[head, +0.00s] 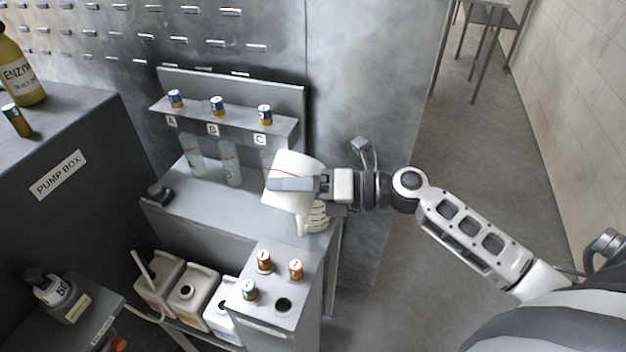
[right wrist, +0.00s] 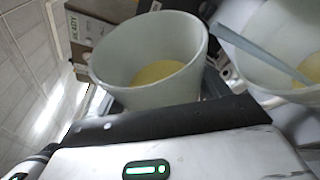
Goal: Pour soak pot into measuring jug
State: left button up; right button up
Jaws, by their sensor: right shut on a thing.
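The soak pot (head: 297,165), a white vessel with a red line, is held in my right gripper (head: 290,185) above the front right end of the grey bench. One finger lies across its side, and it looks tilted. Just below it is a second white vessel with ladder-like marks, apparently the measuring jug (head: 316,216), partly hidden by the pot and gripper. The right wrist view shows a white vessel (right wrist: 110,70) with yellow liquid in front of the gripper, and another (right wrist: 265,75) at the right edge with some yellow inside. Which is which there is unclear. My left gripper is out of view.
Bottles marked A, B and C stand behind on the bench (head: 195,200), under a shelf (head: 185,112) with small capped vials. A lower stand (head: 262,318) with several vials is in front. White canisters (head: 190,290) stand left of it. Free floor lies right.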

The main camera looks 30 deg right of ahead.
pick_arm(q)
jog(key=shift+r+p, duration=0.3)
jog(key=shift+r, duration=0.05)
pick_arm(e)
jog(key=shift+r, duration=0.15)
pick_arm(q)
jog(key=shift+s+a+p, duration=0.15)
jog(key=shift+p, duration=0.55)
pick_arm(e)
jog(key=shift+r+m, duration=0.25)
jog(key=shift+m, duration=0.25)
pick_arm(q)
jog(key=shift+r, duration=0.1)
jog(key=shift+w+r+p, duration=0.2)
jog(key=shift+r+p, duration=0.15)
jog(key=shift+p, duration=0.05)
pick_arm(e)
jog(key=shift+r+y, duration=0.15)
jog(key=shift+y, duration=0.15)
pick_arm(q)
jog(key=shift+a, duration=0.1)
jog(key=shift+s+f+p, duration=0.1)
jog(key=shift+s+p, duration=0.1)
jog(key=shift+p, duration=0.1)
pick_arm(e)
jog(key=shift+m, duration=0.5)
